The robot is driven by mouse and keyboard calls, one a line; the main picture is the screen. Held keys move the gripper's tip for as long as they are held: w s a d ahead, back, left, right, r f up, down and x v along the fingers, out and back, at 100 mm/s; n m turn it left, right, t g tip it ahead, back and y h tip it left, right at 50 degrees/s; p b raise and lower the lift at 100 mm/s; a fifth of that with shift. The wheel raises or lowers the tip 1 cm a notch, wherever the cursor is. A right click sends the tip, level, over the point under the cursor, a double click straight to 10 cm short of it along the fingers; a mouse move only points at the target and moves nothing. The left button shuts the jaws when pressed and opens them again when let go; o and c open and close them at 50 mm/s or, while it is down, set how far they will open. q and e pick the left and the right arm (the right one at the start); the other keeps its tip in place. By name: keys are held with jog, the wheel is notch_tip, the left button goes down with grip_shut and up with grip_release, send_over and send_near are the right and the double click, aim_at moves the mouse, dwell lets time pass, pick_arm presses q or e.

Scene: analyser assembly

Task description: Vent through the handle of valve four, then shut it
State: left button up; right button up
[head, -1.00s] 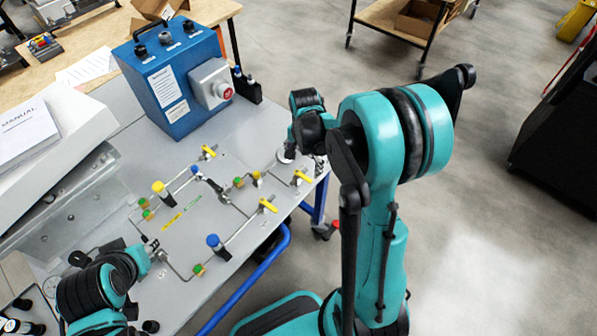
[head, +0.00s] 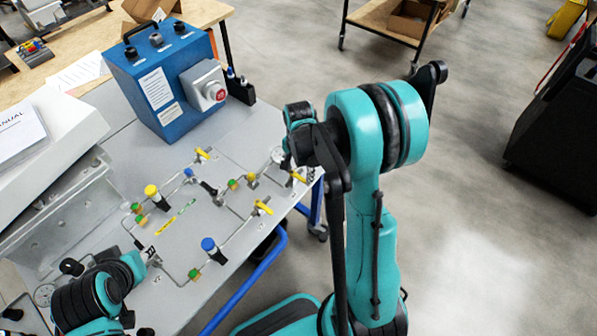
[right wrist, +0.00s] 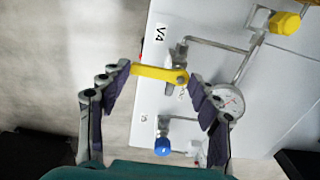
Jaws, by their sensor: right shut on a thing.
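The yellow handle of valve four (right wrist: 152,72) lies across the right wrist view, below the label V4 (right wrist: 160,33). It also shows in the head view (head: 297,177) near the panel's right edge. My right gripper (right wrist: 160,76) has one finger at each end of this handle and is shut on it. In the head view my right wrist partly covers that spot. I cannot tell whether the valve is open or shut. My left gripper (head: 148,254) is at the panel's lower left, and its jaws are too small to read.
A round gauge (right wrist: 228,103) sits close to my right finger. A blue knob (right wrist: 162,146) and a yellow knob (right wrist: 285,22) stand nearby. Other yellow handles and a blue-capped valve (head: 208,244) rise from the panel. A blue box (head: 160,85) stands at the back.

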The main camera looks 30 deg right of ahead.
jog(key=shift+d+n, duration=0.1)
jog(key=shift+n, duration=0.3)
jog(key=n, duration=0.2)
jog(key=n+b, duration=0.1)
jog(key=shift+w+d, duration=0.25)
jog(key=shift+d, duration=0.05)
jog(key=n, duration=0.5)
jog(key=shift+w+d+b, duration=0.3)
jog(key=shift+w, duration=0.1)
jog(key=n, duration=0.2)
jog(key=w+n, duration=0.1)
jog(key=n, duration=0.1)
jog(key=shift+d+n, duration=0.1)
jog(key=shift+n, duration=0.2)
jog(key=shift+w+n+b, duration=0.2)
jog(key=shift+w+n, duration=0.05)
jog(key=shift+n, duration=0.9)
jog(key=shift+w+n+b, duration=0.2)
jog(key=shift+w+n, duration=0.05)
jog(key=shift+n, duration=0.9)
jog(key=o, duration=1.2)
jog(key=shift+c, duration=0.2)
